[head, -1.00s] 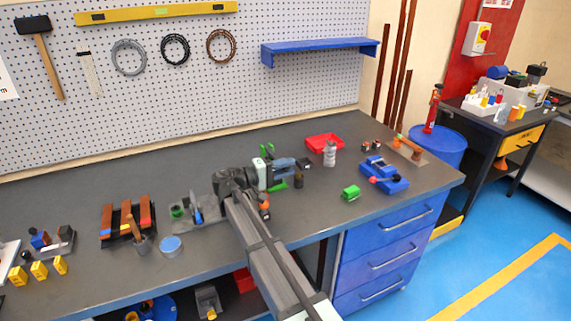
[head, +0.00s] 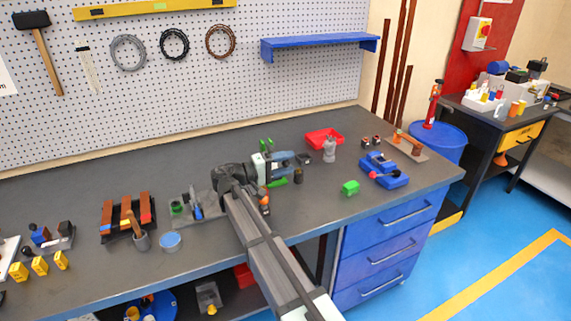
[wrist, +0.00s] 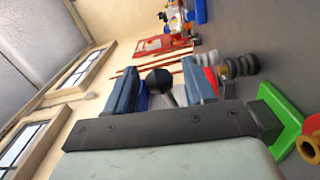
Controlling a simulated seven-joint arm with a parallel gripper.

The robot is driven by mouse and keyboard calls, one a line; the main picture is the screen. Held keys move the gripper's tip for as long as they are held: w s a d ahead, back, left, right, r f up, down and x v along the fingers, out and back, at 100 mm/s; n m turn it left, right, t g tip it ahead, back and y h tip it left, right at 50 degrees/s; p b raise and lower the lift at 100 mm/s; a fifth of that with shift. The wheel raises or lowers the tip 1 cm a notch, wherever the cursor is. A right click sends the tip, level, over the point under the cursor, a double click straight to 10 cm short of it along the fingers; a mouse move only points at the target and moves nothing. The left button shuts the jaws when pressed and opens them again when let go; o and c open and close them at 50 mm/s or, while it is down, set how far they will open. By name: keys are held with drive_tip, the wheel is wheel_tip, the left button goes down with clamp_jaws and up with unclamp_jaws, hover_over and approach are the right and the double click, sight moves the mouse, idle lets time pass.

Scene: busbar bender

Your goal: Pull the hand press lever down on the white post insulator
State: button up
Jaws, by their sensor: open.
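My gripper (head: 290,161) is open above the middle of the bench. In the wrist view, its two blue-grey fingers (wrist: 166,86) stand on either side of a black ball knob (wrist: 159,80) on a short dark stem, which looks like the press lever's end. I cannot tell whether the fingers touch it. Most of the press is hidden by my arm and hand. Green parts (head: 279,182) show just below the hand, and a green piece shows in the wrist view (wrist: 279,118). A pale grey-white ribbed post insulator (head: 329,151) stands to the right, apart from the gripper.
A red tray (head: 319,134) lies behind the insulator. A green block (head: 350,187) and a blue fixture (head: 384,170) are at the right. A small dark cylinder (head: 298,176) stands close below the fingers. Copper bars in a rack (head: 128,212) are at the left.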

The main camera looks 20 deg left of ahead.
drive_tip(key=v, duration=1.3)
drive_tip(key=shift+s+a, duration=0.2)
drive_tip(key=shift+a, duration=0.05)
drive_tip(key=shift+r, duration=0.1)
drive_tip(key=shift+c, duration=0.5)
